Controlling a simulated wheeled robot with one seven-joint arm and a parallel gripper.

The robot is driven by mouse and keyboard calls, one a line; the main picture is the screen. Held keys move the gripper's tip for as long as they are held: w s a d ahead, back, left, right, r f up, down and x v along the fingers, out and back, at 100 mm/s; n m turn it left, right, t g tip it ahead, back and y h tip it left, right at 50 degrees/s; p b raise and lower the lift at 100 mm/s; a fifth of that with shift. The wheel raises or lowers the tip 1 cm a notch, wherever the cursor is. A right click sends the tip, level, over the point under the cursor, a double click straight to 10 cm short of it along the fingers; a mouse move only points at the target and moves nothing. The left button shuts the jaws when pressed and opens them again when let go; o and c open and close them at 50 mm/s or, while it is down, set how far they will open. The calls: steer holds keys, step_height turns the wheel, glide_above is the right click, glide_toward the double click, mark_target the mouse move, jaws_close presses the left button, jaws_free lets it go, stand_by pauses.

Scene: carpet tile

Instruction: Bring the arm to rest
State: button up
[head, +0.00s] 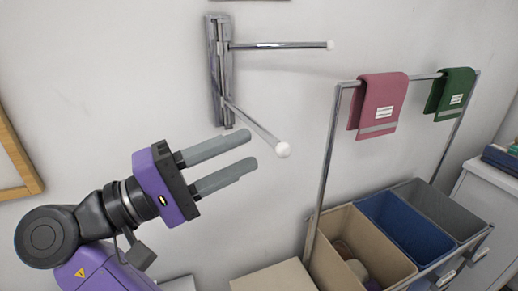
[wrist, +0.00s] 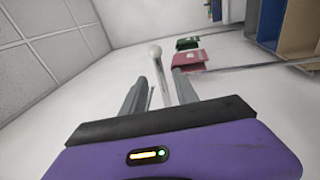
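My gripper (head: 250,153) is purple and black with two long grey fingers, at the left of the head view. The fingers are parallel with a clear gap between them, and nothing is held. In the wrist view my gripper (wrist: 158,90) shows the same empty gap. A chrome wall rack (head: 221,72) with two rods ending in white balls is just beyond the fingers. The lower rod's white ball (head: 283,149) appears close to the right of the fingertips; I cannot tell the exact distance. In the wrist view a white ball (wrist: 156,50) shows beyond the gap.
A metal rail stand (head: 328,165) carries a pink towel (head: 382,104) and a green towel (head: 450,92). Below are beige (head: 385,256), blue (head: 408,232) and grey (head: 445,212) bins. A white cabinet (head: 490,200) stands at right. A wooden frame (head: 16,160) hangs at left.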

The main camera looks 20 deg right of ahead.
steer(key=shift+v, duration=0.9)
